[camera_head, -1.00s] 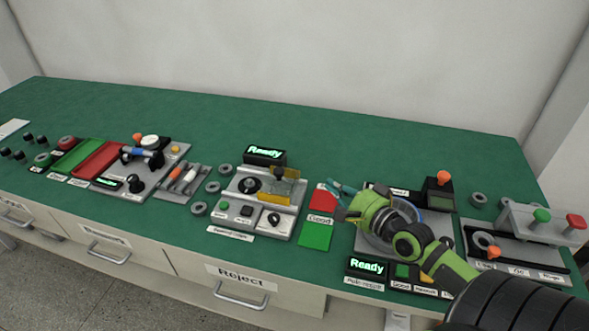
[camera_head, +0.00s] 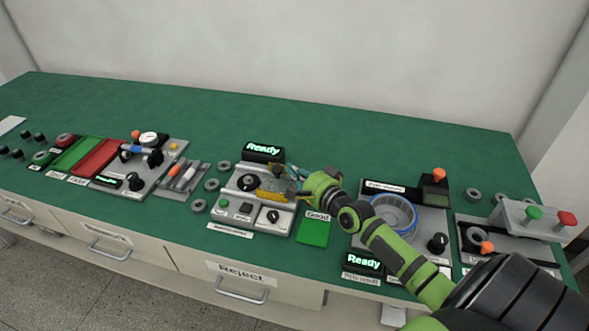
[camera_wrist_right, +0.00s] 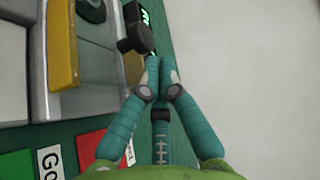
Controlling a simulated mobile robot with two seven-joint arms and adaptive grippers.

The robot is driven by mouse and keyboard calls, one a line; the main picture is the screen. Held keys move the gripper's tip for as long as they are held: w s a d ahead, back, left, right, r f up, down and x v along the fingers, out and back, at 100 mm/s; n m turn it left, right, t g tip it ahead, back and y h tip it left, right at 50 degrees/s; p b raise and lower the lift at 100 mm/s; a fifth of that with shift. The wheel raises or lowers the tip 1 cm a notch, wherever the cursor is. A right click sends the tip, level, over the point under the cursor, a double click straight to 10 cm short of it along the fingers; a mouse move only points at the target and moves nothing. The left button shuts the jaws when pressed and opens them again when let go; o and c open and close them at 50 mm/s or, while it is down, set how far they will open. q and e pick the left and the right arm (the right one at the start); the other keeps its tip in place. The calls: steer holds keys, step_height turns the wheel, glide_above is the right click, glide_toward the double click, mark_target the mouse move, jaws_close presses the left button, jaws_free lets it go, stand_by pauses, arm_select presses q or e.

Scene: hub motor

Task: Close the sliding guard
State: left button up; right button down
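The sliding guard, a yellow-edged panel (camera_head: 272,196), is on the grey middle station (camera_head: 240,216), beside a black dial. In the right wrist view its yellow edge (camera_wrist_right: 62,45) stands at upper left. My right gripper (camera_head: 294,173) is at the guard's right rear side, partly covering that area. In the right wrist view its teal fingers (camera_wrist_right: 162,65) are together at the tips, with nothing seen between them. The fingers are to the right of the yellow edge, with a visible space between. A black knob-like part (camera_wrist_right: 133,30) is just left of the fingertips. My left gripper is not in view.
A "Ready" display (camera_head: 263,152) stands behind the middle station. A green pad (camera_head: 313,232) lies to its right, under my arm's side. A station with a blue ring (camera_head: 393,213) is further right. The table behind is clear.

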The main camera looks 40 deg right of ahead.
steer(key=shift+w+a, duration=0.15)
steer(key=shift+w, duration=0.05)
steer(key=w+a, duration=0.3)
steer(key=w+a+p, duration=0.1)
steer(key=w+a, duration=0.2)
steer(key=w, duration=0.1)
steer(key=shift+a, duration=0.1)
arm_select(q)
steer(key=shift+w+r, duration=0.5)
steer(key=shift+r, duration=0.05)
arm_select(e)
steer(key=shift+r, duration=0.1)
